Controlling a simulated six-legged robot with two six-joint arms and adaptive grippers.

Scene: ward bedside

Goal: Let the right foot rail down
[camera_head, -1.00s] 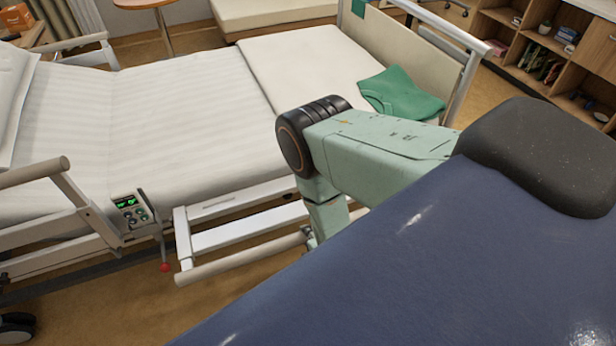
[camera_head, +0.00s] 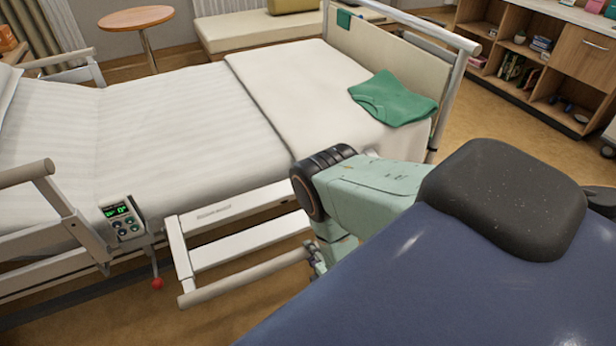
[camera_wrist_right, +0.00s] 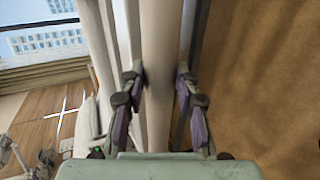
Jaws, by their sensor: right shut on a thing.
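The right foot rail (camera_head: 245,275), a pale frame with a round outer bar, juts out from the near side of the bed, below mattress level. My right gripper (camera_head: 316,262) is at the bar's right end, partly hidden behind my own arm and body. In the right wrist view, the fingers of my right gripper (camera_wrist_right: 160,90) are shut on the rail's bar (camera_wrist_right: 160,60), one on each side. A lever with a red knob (camera_head: 157,283) hangs below the bed control panel (camera_head: 122,220), left of the rail. My left gripper is not in view.
The head-side rail (camera_head: 28,172) stands raised at the left. A green folded cloth (camera_head: 392,98) lies on the bed near the footboard (camera_head: 385,60). Shelves (camera_head: 530,60) and a round table (camera_head: 135,18) are farther back. The floor (camera_head: 200,325) beside the bed is clear.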

